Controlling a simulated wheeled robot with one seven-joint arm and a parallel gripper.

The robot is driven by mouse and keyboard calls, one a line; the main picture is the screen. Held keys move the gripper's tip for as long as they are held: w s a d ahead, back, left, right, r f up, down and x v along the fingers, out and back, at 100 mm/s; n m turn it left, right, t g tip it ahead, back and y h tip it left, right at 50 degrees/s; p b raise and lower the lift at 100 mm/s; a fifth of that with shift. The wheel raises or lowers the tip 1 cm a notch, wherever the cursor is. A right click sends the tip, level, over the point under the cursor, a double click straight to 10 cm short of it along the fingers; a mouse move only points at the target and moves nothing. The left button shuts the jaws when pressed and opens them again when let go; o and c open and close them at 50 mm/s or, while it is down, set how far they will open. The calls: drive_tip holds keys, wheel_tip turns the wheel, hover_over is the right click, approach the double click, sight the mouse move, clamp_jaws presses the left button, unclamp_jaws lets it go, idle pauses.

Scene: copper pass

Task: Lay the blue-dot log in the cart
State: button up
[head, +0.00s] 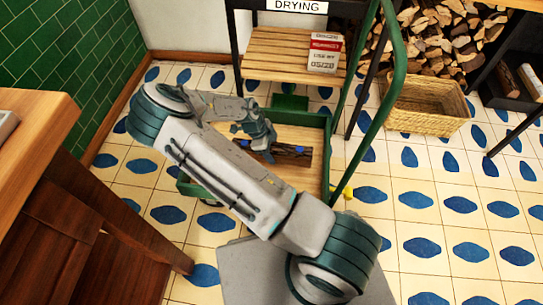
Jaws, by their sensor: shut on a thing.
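The blue-dot log (294,153) is dark brown, with a blue mark near its middle. My gripper (268,150) is shut on it toward its left part. The log lies roughly level, over or in the bed of the green cart (305,183), which has a pale wooden floor and green walls. I cannot tell whether the log touches the floor of the cart. My arm crosses in front of the cart and hides its left and near parts.
The cart's tall green handle (396,78) rises on the right. Behind stands a slatted rack (275,70) with a DRYING sign and a carton (324,53). A wicker basket (430,118) stands to the right under stacked firewood (440,35). A wooden table (60,120) is at left.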

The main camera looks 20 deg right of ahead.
drive_tip(key=shift+f+b, duration=0.75)
drive_tip(key=shift+f, duration=0.95)
drive_tip(key=shift+f, duration=0.1)
drive_tip(key=shift+f+b, duration=0.3)
drive_tip(key=shift+f, duration=0.2)
drive_tip(key=o, duration=1.5)
drive_tip(key=shift+o, duration=0.2)
